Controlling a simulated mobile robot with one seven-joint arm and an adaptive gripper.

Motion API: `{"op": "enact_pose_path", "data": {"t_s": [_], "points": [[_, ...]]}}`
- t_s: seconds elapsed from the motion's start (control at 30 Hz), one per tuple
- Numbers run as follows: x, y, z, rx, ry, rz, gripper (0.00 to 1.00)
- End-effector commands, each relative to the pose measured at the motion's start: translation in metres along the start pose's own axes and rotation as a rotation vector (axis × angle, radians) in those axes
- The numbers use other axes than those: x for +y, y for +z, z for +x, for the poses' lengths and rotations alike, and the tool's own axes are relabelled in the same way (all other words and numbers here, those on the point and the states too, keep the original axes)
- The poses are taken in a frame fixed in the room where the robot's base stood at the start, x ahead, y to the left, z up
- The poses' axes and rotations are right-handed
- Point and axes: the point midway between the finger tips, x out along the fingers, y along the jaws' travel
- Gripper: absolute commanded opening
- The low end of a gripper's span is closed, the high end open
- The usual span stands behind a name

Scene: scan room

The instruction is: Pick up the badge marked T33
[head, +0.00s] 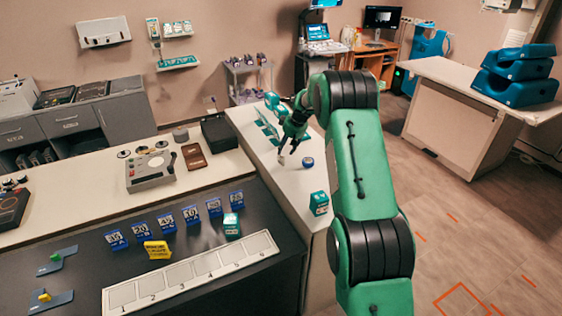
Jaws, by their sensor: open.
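I cannot make out a badge marked T33; the lettering here is too small to read surely. A row of several blue marked tags (167,223) stands on the dark worktop, with a yellow marked piece (157,250) in front of them. A green marked block (231,225) stands at the row's right end, and another (318,203) is on the white counter's near right edge. My gripper (283,157) is open, pointing down over the white counter, left of a small blue round item (307,162). My arm hides part of the counter and floor behind it.
A pale strip with numbered squares (193,274) lies along the dark worktop's front. A grey device (152,168), a brown tray (194,156) and a black box (219,133) stand on the counter behind. Blue cushions (515,75) rest on the right-hand table. Open floor lies at right.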

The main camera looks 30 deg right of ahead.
Motion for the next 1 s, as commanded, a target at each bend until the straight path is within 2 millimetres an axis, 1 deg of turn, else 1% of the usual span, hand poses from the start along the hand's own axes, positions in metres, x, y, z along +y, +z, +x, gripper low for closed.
{"op": "enact_pose_path", "data": {"t_s": [0.1,0.43,0.53,0.8,1.0], "points": [[0.000,0.000,0.003,0.001,0.000,0.000,0.41],[-0.001,0.000,0.004,0.000,0.000,0.000,0.41],[-0.002,0.000,0.009,0.000,-0.001,0.000,0.41],[-0.008,-0.001,0.036,-0.001,-0.002,-0.001,0.41],[-0.007,-0.001,0.053,-0.001,0.000,0.000,0.41]]}}
